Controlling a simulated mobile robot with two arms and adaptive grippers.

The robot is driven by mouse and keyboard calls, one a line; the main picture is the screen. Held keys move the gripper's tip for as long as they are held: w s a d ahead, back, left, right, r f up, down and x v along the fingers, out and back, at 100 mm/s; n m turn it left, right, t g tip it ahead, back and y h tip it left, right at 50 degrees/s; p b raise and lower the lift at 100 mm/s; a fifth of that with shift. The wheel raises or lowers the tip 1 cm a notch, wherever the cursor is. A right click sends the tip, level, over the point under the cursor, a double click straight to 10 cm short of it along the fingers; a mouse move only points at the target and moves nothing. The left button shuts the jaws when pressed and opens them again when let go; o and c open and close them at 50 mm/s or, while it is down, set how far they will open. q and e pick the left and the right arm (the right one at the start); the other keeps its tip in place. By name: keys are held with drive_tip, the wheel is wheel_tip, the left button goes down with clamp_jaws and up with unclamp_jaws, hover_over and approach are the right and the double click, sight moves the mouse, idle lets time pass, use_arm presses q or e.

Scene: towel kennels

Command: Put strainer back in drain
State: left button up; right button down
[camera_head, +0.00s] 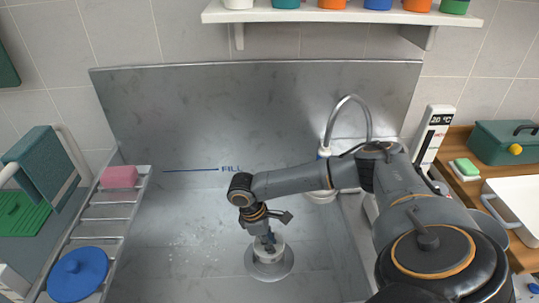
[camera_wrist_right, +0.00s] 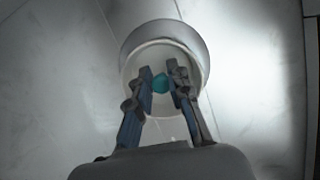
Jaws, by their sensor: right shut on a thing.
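My right gripper (camera_head: 267,242) points down into the steel sink basin and is shut on the strainer (camera_head: 277,250). The strainer is a pale round cup with a teal knob (camera_wrist_right: 160,84), which sits between the fingertips in the right wrist view. The drain (camera_head: 285,269) is a round grey ring in the basin floor, directly around or beneath the strainer in the head view. In the wrist view, the drain ring (camera_wrist_right: 178,32) shows beyond the strainer's upper edge. I cannot tell how deep the strainer sits. My left gripper is not in view.
A wire rack (camera_head: 103,211) at the left holds a pink sponge (camera_head: 119,176) and a blue round lid (camera_head: 78,274). A curved faucet (camera_head: 347,101) stands behind my right arm. A green box (camera_head: 503,142) is on the right counter.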

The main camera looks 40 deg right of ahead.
drive_tip(key=shift+f+b, duration=2.5)
drive_tip(key=shift+b, duration=0.25)
drive_tip(key=shift+f, duration=1.6)
drive_tip(key=shift+p, duration=0.45)
drive_tip(key=shift+f, duration=0.1)
drive_tip(key=shift+f+p, duration=0.25)
drive_tip(key=shift+p, duration=0.1)
